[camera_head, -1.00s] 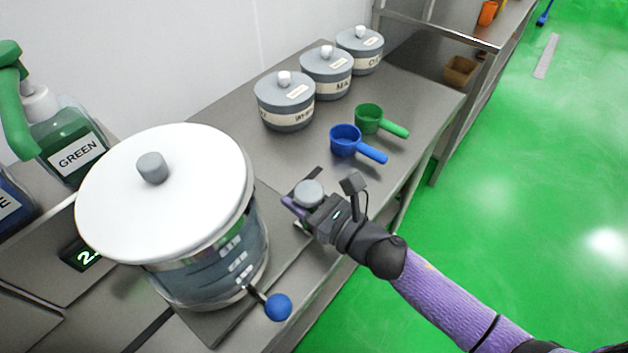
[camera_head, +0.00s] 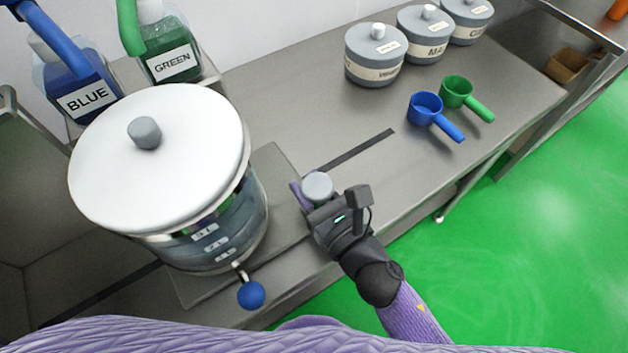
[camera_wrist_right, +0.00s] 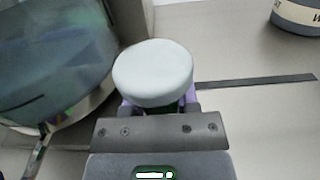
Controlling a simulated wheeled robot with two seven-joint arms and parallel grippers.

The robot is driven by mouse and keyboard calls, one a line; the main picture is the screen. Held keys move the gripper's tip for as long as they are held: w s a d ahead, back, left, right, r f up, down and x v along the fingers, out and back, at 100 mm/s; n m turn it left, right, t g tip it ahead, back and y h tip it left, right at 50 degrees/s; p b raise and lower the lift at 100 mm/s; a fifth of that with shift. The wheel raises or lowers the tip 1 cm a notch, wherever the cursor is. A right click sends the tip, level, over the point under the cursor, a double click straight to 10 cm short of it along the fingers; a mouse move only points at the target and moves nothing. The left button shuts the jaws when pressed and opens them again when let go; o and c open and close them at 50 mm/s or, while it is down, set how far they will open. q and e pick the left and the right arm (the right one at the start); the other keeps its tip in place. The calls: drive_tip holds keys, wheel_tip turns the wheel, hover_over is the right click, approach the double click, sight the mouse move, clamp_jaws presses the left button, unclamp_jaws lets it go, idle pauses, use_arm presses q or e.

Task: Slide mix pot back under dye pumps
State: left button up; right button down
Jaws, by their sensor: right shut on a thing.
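The mix pot, a large clear vessel (camera_head: 225,238) with a white lid (camera_head: 190,185) and a blue-knobbed tap (camera_head: 250,295), stands upright on a flat metal plate (camera_head: 280,165). The green dye pump bottle (camera_head: 172,62) and blue dye pump bottle (camera_head: 85,97) stand behind it. Their nozzles are partly out of frame. My right gripper (camera_head: 316,192) is shut on a round grey knob (camera_wrist_right: 153,72) at the plate's right side. The knob hides most of the fingertips. My left gripper is not in view.
A dark slot (camera_head: 350,153) runs along the bench right of the plate, with bare bench around it. A blue scoop (camera_head: 427,108), green scoop (camera_head: 457,92) and grey lidded jars (camera_head: 374,62) stand further right. The bench's front edge is close to my right gripper.

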drive_tip(key=shift+c, duration=1.8)
unclamp_jaws()
drive_tip(key=b+v, duration=0.1)
drive_tip(key=v, duration=0.8)
drive_tip(key=shift+s+d+f+b, duration=0.1)
drive_tip(key=shift+s+d+b, duration=0.1)
drive_tip(key=shift+s+b, duration=0.1)
drive_tip(key=shift+s+d, duration=0.1)
